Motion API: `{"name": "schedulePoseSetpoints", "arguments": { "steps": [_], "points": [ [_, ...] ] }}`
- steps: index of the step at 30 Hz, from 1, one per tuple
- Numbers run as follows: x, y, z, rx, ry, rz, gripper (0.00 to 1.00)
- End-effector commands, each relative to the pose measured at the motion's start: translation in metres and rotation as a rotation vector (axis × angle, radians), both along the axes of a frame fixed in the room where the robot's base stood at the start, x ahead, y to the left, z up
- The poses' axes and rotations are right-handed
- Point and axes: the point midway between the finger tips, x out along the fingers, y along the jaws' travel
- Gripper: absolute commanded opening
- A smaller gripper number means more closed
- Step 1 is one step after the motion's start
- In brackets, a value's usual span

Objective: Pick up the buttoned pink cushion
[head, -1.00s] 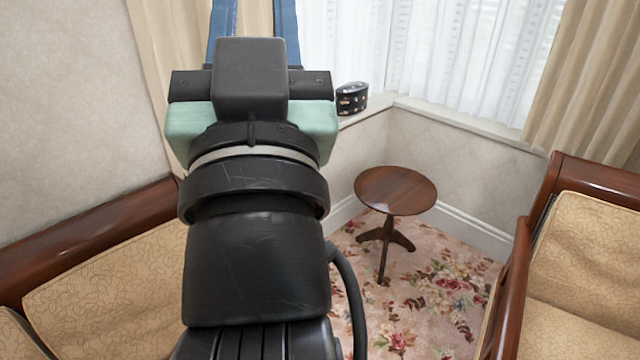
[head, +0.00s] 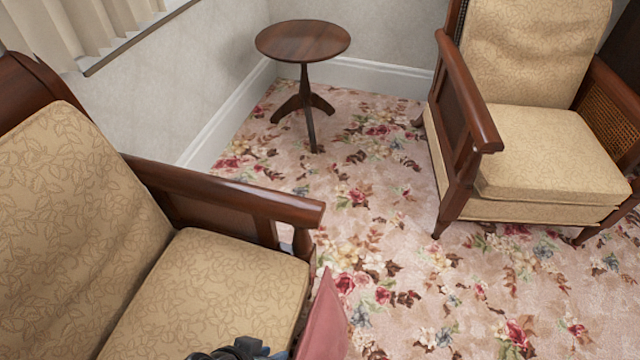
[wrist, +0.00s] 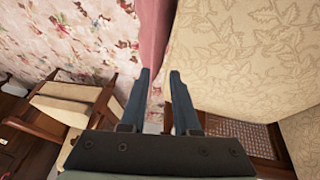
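The pink cushion (head: 325,318) shows as a narrow upright strip at the bottom of the head view, by the front of the near chair's seat. No button shows. In the wrist view the cushion (wrist: 153,35) runs from the top edge down to the tips of my gripper (wrist: 160,74). The two blue fingers stand apart, with the cushion's edge in line with the gap between them. Whether they touch it I cannot tell.
The near chair (head: 225,273) with wooden arms and a tan seat fills the lower left. A second tan armchair (head: 545,150) stands at the right, and a round wooden table (head: 303,40) at the back. The flowered carpet (head: 400,290) between them is clear.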

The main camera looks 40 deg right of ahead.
Motion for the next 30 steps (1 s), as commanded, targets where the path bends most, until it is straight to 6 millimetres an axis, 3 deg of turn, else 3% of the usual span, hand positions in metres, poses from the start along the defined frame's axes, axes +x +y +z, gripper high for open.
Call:
{"name": "schedulePoseSetpoints", "arguments": {
  "steps": [1,4,12,23,30],
  "points": [
    [-0.007,0.000,-0.013,-0.003,0.021,-0.014,0.30],
    [-0.013,-0.004,-0.026,-0.008,0.039,-0.028,0.30],
    [-0.008,-0.025,-0.070,-0.007,0.038,-0.028,0.30],
    [-0.003,-0.038,-0.091,-0.006,0.036,-0.026,0.30],
    [0.004,-0.058,-0.119,-0.007,0.036,-0.027,0.30]
  ]
}}
